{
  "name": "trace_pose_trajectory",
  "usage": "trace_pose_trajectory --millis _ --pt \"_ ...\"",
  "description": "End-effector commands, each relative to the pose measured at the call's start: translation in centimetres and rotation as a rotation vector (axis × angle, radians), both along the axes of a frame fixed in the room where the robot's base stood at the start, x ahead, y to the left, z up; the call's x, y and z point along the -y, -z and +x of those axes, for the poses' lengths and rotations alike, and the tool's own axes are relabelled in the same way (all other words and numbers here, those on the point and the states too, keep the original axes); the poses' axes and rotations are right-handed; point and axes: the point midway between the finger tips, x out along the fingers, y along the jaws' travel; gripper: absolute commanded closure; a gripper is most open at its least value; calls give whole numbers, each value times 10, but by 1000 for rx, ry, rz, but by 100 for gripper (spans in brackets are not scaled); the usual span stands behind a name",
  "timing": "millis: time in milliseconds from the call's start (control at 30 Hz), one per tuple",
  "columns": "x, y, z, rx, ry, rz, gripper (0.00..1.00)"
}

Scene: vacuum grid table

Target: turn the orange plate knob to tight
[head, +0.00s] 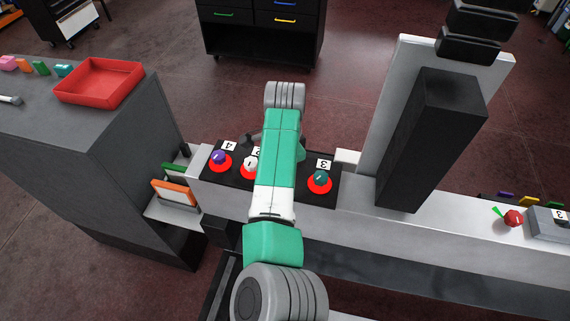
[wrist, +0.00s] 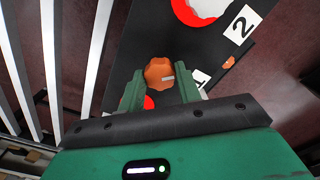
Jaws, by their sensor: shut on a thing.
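The orange plate knob (wrist: 159,72) shows in the wrist view as a scalloped disc with a short pale mark towards its right side. It sits over the black plate (wrist: 135,52), with a bit of red showing below it. My gripper (wrist: 161,82) has its two green fingers on either side of the knob and is shut on it. In the head view my own arm hides the orange knob and the fingertips. A label reading 1 is partly hidden beside the right finger.
In the head view, a purple knob (head: 219,157), a white knob (head: 250,163) and a teal knob (head: 320,177) stand near the arm. A tall black block (head: 430,140) rises to the right. A grey cabinet with a red tray (head: 99,99) stands left.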

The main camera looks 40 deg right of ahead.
Motion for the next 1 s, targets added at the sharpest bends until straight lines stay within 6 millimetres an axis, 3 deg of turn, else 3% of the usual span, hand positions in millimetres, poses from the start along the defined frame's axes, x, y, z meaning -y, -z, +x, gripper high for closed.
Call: trace_pose_trajectory --millis 467,500,600,867,1000 --pt "1 -2 0 -1 13 -2 89" --pt "1 -2 0 -1 13 -2 62" --pt "1 -1 0 -1 13 -2 45" --pt "0 -1 0 0 12 -1 45" --pt "1 -19 0 2 13 -3 45"
